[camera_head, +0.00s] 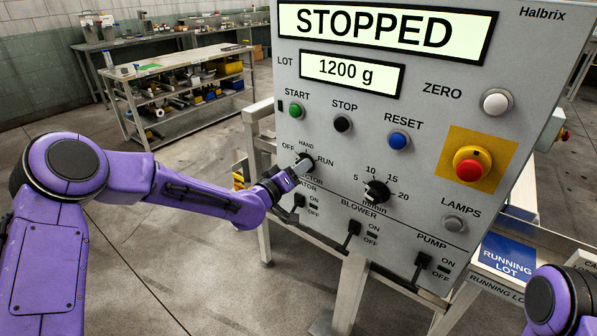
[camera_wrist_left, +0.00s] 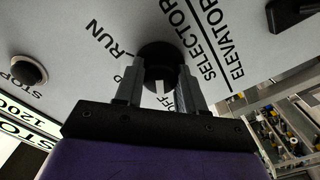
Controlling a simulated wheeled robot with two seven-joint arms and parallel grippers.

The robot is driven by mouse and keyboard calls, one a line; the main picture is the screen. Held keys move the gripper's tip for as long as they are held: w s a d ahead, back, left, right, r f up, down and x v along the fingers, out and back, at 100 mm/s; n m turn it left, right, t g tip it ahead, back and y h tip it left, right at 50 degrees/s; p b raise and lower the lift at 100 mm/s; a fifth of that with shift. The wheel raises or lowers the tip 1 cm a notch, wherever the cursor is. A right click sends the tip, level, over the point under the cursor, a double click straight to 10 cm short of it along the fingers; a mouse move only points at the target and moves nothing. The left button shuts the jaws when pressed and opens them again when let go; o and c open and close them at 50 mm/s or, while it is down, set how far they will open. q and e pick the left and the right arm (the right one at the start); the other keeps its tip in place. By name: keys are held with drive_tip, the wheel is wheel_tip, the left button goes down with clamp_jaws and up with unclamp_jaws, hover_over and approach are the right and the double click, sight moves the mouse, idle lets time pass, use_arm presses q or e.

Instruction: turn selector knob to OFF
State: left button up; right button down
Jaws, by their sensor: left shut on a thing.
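The selector knob (camera_head: 305,162) is a black round knob on the left of the grey control panel, with OFF, HAND and RUN printed around it. My left gripper (camera_head: 297,170) reaches it from the left and hides part of it. In the left wrist view the two fingers (camera_wrist_left: 159,88) are shut on the knob (camera_wrist_left: 158,58), one on each side. A pale mark shows between the fingers; I cannot tell which label it points to.
The panel display (camera_head: 374,27) reads STOPPED. Near the selector knob are the green START button (camera_head: 295,110), black STOP button (camera_head: 342,124), a speed dial (camera_head: 376,192) and the left toggle switch (camera_head: 298,201). A red emergency button (camera_head: 470,166) is farther right. Open floor lies left.

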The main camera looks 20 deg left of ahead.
idle(0.4)
use_arm(q)
drive_tip(key=o, duration=1.1)
drive_tip(key=shift+c, duration=0.2)
drive_tip(key=shift+s+a, duration=0.1)
drive_tip(key=b+v, duration=0.2)
drive_tip(key=v, duration=0.8)
drive_tip(key=shift+s, duration=0.2)
drive_tip(key=shift+a+r+n, duration=0.1)
drive_tip(key=shift+a+n, duration=0.05)
drive_tip(key=shift+n, duration=0.15)
